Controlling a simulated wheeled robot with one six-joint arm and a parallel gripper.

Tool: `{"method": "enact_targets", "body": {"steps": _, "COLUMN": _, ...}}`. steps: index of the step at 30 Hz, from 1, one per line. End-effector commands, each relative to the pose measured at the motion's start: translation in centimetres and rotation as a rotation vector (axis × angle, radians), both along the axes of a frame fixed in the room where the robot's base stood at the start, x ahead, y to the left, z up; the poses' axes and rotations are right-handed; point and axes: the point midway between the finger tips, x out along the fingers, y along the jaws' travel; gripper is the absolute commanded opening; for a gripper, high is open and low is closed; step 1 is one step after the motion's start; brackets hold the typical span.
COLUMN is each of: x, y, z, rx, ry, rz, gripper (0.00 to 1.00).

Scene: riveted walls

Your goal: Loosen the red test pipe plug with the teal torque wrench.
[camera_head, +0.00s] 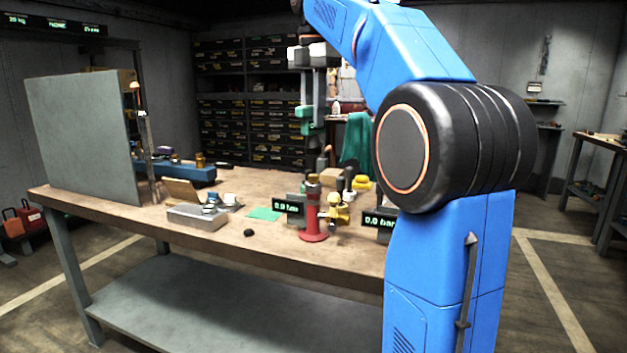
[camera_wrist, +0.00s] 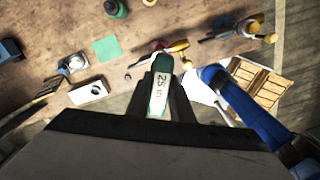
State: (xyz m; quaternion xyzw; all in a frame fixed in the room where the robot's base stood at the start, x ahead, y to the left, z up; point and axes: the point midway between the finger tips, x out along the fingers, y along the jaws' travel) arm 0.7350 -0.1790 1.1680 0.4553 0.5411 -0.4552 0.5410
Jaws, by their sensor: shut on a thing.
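My gripper (camera_head: 313,85) is raised above the bench and points down. It is shut on the teal torque wrench (camera_head: 304,127). In the wrist view the wrench's teal handle (camera_wrist: 160,88), marked 25 Nm, sits between the fingers (camera_wrist: 160,100). The wrench's far end is hard to make out. The red test pipe (camera_head: 312,224) stands upright on a round red base near the bench's front edge, with a brass-coloured plug (camera_head: 313,181) at its top. The wrench is above the pipe and appears apart from the plug.
A display (camera_head: 288,208) reading about 0.9 bar is beside the red pipe, with yellow valve fittings (camera_head: 339,212) to its right. Another display (camera_head: 379,220) reads 0.0 bar. A grey block (camera_head: 197,218), green mat (camera_head: 264,214) and upright grey panel (camera_head: 82,135) are left.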

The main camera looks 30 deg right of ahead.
Motion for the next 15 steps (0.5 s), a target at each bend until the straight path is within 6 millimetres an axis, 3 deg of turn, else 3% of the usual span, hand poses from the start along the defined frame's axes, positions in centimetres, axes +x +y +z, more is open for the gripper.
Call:
{"method": "enact_targets", "body": {"steps": 7, "x": 0.02, "y": -0.01, "z": 0.01, "rx": 0.000, "ry": 0.000, "rz": -0.025, "gripper": 0.00}}
{"method": "enact_targets", "body": {"steps": 15, "x": 0.03, "y": 0.00, "z": 0.01, "rx": 0.000, "ry": 0.000, "rz": -0.273, "gripper": 0.00}}
